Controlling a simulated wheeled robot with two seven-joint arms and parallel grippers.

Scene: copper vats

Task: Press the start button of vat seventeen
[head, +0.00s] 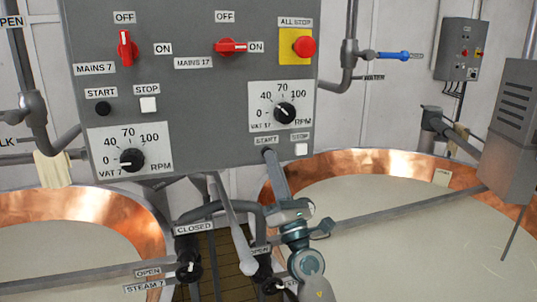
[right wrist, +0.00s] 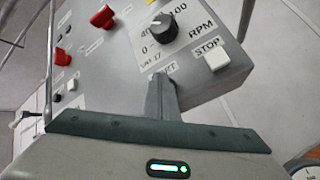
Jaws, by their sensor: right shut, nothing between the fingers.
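The grey control panel (head: 200,90) fills the upper middle of the head view. Its lower right part has the vat 17 dial (head: 285,113), a START label (head: 265,142) and a white stop button (head: 301,149). My right gripper (head: 269,154) is shut and empty, its fingertips at the panel just under that label. They hide the vat 17 start button, so I cannot tell whether it is touched or pressed in. In the right wrist view the shut fingers (right wrist: 160,88) reach the panel left of the stop button (right wrist: 216,58). My left gripper is not in view.
The red mains 17 switch (head: 231,47) points to ON; the mains 7 switch (head: 126,48) points to OFF. A black vat 7 start button (head: 103,108) is at left. Copper vats (head: 360,163) stand below. Pipes and valve handles (head: 188,268) crowd the space under the panel.

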